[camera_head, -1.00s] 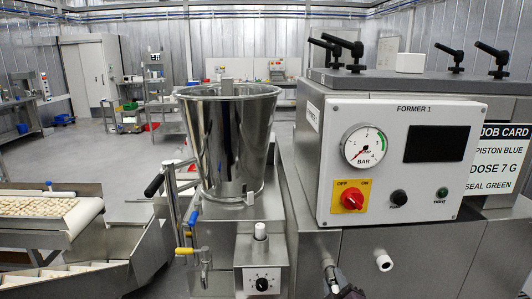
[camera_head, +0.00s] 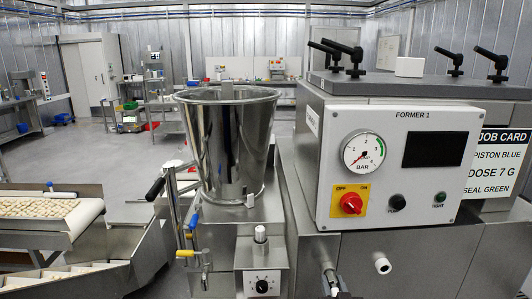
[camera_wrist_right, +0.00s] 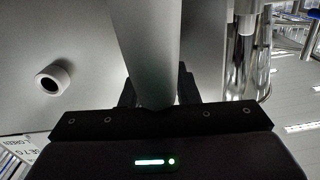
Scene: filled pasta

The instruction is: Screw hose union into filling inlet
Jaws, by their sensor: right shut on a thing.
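My right gripper (camera_head: 335,287) is at the bottom edge of the head view, low in front of the former's steel body, and mostly cut off. In the right wrist view its dark fingers (camera_wrist_right: 157,98) are shut on a smooth grey cylinder (camera_wrist_right: 146,45), which looks like the hose union. The cylinder runs away from the jaws out of the top of the picture. A short grey end (camera_head: 328,268) shows at the machine front; whether it is seated in the filling inlet I cannot tell. A white-rimmed port (camera_head: 382,265) is to its right, also in the wrist view (camera_wrist_right: 53,78). My left gripper is not in view.
The former's control panel (camera_head: 400,165) hangs above my right gripper, with a gauge, red switch and lamps. A steel hopper (camera_head: 229,150) and a dial box (camera_head: 262,282) stand to the left. A pasta conveyor (camera_head: 70,220) is at far left.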

